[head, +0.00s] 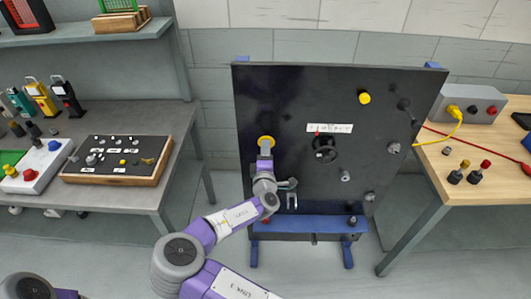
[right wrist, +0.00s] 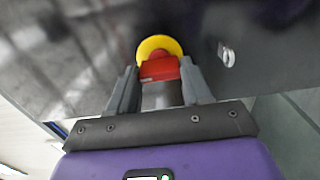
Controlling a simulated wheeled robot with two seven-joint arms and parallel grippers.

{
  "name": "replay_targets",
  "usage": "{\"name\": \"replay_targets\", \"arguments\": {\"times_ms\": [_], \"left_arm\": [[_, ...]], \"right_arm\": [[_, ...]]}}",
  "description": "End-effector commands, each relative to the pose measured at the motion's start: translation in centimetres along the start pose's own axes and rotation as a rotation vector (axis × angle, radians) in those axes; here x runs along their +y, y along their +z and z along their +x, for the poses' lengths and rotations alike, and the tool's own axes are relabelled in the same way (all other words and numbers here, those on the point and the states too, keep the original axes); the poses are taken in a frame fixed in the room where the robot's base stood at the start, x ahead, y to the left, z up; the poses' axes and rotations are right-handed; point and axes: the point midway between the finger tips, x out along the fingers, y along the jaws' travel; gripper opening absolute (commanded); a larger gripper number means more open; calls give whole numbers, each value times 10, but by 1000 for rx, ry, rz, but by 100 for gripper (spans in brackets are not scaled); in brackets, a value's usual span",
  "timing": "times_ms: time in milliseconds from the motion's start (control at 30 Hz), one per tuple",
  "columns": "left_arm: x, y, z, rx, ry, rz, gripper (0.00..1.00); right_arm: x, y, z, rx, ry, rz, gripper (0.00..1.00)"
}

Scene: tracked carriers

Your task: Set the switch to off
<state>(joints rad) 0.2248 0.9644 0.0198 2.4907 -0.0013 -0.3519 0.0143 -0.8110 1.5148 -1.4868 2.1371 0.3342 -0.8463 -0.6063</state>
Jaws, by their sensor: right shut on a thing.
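A black upright panel (head: 300,95) stands ahead on a blue frame. On its left part is a round yellow plate (head: 266,140), which also shows in the right wrist view (right wrist: 160,43). A red knob (right wrist: 159,68) stands out from this plate. My right gripper (right wrist: 160,78) is shut on the red knob, one finger on each side; in the head view the gripper (head: 265,150) hides the knob. No off marking is readable near it. A black dial (head: 323,150) under a white label strip (head: 330,128) is also on the panel. My left gripper is out of view.
The panel also carries a yellow button (head: 364,98) and grey knobs (head: 345,175). A grey bench (head: 185,130) with a control board (head: 117,160) stands left. A wooden table (head: 440,200) with a grey box (head: 480,103) and cables stands right.

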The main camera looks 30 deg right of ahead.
Motion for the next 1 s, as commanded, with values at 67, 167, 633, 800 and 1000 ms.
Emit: {"name": "replay_targets", "arguments": {"times_ms": [67, 167, 633, 800, 1000], "left_arm": [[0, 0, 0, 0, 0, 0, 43], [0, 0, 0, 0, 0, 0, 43], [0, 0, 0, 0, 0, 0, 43], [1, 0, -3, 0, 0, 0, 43], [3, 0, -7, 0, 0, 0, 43]], "right_arm": [[0, 1, 0, -3, -1, 0, 18], [0, 1, 0, -3, -1, 0, 18], [0, 0, -1, -1, 0, 2, 74], [0, 0, -15, 0, -2, 1, 74], [1, 0, -48, -1, -2, 0, 74]]}}
